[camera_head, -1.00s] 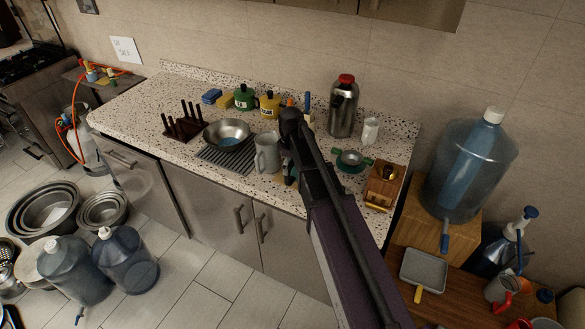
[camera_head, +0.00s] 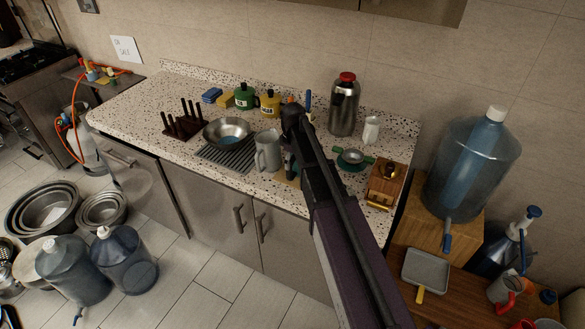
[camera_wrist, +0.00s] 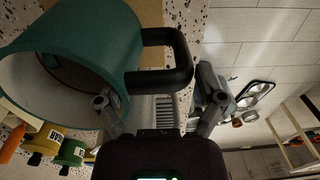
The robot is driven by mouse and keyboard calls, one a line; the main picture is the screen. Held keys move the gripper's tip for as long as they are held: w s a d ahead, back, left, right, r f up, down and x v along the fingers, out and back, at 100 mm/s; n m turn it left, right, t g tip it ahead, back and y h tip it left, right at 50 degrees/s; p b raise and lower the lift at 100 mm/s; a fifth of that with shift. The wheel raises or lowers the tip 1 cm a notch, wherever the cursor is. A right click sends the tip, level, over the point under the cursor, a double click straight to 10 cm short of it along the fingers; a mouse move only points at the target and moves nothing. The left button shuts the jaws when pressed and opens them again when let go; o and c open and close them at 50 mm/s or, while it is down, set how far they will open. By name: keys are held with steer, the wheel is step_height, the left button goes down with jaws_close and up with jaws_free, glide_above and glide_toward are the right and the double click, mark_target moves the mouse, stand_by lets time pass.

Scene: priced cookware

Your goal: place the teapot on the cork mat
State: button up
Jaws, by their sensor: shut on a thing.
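A teal, open-topped vessel with a pale inside and a dark handle (camera_wrist: 82,60) fills the upper left of the wrist view; I take it for the teapot, though no spout shows. In the head view my arm hides most of the gripper and vessel. A tan patch, likely the cork mat (camera_wrist: 150,14), lies behind the vessel; a bit of tan also shows beside my arm in the head view (camera_head: 290,180). I cannot tell whether vessel and mat touch.
A grey pitcher (camera_head: 267,153) stands just left of my arm, by a ribbed rack (camera_head: 222,160) and a steel bowl (camera_head: 228,131). Green (camera_head: 244,97) and yellow (camera_head: 270,103) containers and a steel flask (camera_head: 343,106) stand behind. A wooden box (camera_head: 386,188) is at right.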

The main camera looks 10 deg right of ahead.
steer(key=shift+f+b, duration=0.7)
steer(key=shift+f, duration=0.45)
steer(key=o, duration=1)
step_height(320, 180, up, 12)
steer(key=p, duration=1.2)
steer(key=shift+d, duration=0.1)
